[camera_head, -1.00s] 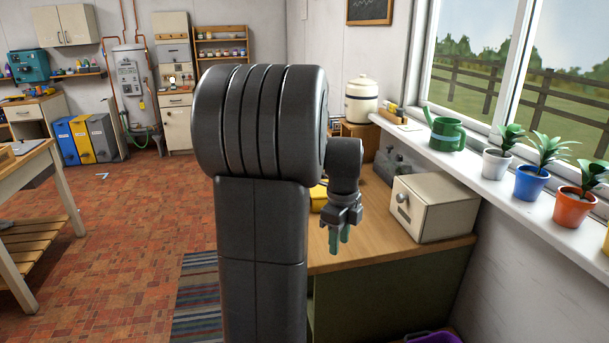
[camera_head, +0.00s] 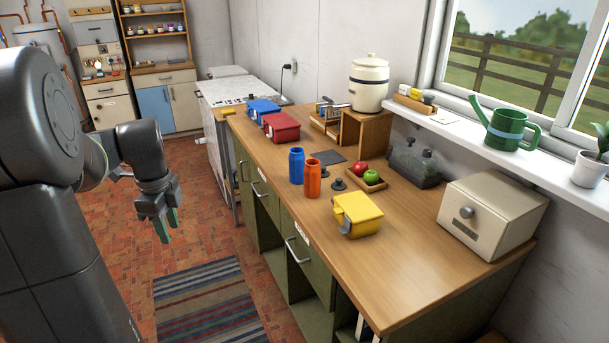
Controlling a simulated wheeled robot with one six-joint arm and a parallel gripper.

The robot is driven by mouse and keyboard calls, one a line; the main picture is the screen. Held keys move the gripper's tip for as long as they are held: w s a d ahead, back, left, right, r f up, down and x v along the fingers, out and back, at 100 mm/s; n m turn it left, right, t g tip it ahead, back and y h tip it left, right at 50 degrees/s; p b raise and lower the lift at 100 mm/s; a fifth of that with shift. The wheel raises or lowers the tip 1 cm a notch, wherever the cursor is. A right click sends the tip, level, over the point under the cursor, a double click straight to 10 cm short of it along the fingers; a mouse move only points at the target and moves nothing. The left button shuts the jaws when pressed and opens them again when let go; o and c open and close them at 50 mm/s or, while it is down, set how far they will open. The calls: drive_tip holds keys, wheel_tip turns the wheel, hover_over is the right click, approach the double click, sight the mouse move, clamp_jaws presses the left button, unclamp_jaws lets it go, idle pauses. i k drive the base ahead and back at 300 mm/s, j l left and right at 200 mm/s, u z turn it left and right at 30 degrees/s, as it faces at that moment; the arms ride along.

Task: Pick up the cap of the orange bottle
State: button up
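The orange bottle (camera_head: 313,178) stands upright on the wooden counter, beside a blue bottle (camera_head: 296,166). Its top looks open, with no cap on it. A small dark knobbed cap (camera_head: 339,185) lies on the counter just right of the orange bottle. Another small dark piece shows close behind it; which one belongs to the orange bottle I cannot tell. My gripper (camera_head: 167,226) points down over the floor, left of the counter and well away from the bottles. Its two green fingers look apart, with nothing between them.
The counter's front right is clear.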

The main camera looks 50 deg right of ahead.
sight(339, 185)
drive_tip(key=i+l+z, duration=0.15)
drive_tip(key=i+z, duration=0.75)
drive_tip(key=i+j+z, duration=0.2)
drive_tip(key=i+z, duration=0.25)
drive_tip(key=i+l+z, duration=0.25)
drive_tip(key=z, duration=0.15)
drive_tip(key=i+l+z, duration=0.35)
drive_tip(key=k+j, duration=0.05)
drive_tip(key=j, duration=0.05)
